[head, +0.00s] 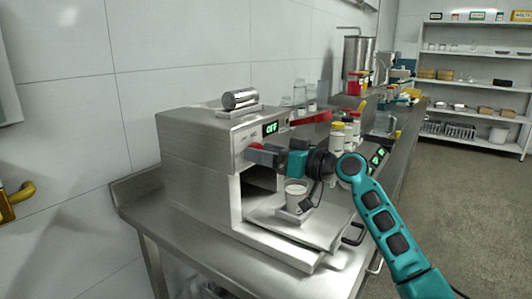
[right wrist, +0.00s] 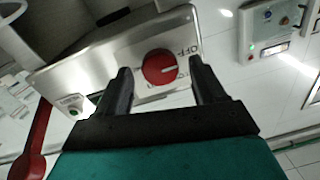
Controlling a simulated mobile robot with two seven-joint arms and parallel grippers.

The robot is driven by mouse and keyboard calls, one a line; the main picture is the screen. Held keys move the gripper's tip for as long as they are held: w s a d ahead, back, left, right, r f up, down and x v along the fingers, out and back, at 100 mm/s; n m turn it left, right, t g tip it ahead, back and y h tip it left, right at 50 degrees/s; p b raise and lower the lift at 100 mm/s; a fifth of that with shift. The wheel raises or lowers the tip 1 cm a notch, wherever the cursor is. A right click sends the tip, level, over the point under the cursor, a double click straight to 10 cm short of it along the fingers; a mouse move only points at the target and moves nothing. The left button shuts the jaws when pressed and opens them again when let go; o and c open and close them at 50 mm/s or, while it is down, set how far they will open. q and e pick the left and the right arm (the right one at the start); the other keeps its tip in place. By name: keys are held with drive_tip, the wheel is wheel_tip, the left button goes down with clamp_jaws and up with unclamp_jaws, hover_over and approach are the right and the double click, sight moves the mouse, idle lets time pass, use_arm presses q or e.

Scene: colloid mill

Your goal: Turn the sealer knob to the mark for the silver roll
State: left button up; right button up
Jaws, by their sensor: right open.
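The sealer (head: 200,165) is a brushed steel box on the steel bench, with a lit green display reading OFF (head: 271,128) on its front. The silver roll (head: 240,98) lies on a holder on its top. In the right wrist view, the round red knob (right wrist: 156,66) sits on a metal panel with printed marks, one reading OFF. A pale pointer line shows on the knob's right half; its exact mark is hard to read. My right gripper (right wrist: 158,74) is open, its two dark fingers on either side of the knob, contact unclear. My left gripper is not in view.
A white cup (head: 296,192) stands on the ledge below my right gripper. A red lever (head: 310,118), jars (head: 338,132) and more bench equipment stand beyond. A brass handle (head: 17,196) is at the left edge. Open floor lies to the right.

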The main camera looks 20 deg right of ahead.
drive_tip(key=c, duration=1.1)
drive_tip(key=shift+o, duration=0.2)
